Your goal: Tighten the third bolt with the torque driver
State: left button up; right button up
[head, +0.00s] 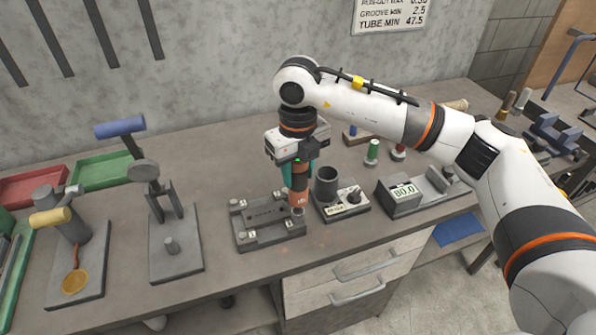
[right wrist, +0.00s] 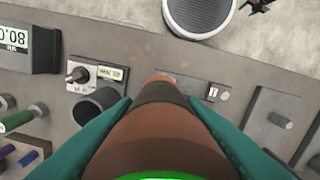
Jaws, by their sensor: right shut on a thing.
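My right gripper (head: 299,172) is shut on the torque driver (head: 299,186), a thick orange-brown tool held upright, nose down. In the right wrist view its teal fingers clasp the driver body (right wrist: 160,125) from both sides. The driver's lower end is at the right side of the grey bolt plate (head: 268,238), near a corner; I cannot tell whether it sits on a bolt. The plate has small numbered labels and bolts near its corners. In the right wrist view, part of the plate (right wrist: 190,88) shows beside the driver, which hides the rest. My left gripper is out of view.
Right of the plate stand a dark cup with a dial base (head: 345,208) and a gauge box (head: 403,194) reading 80.0. A lever press (head: 175,250) and another stand (head: 78,275) are at left. Red (head: 35,187) and green trays lie behind. The bench front is mostly clear.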

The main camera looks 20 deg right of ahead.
jog(key=shift+r+p, duration=1.05)
jog(key=shift+r, duration=1.2)
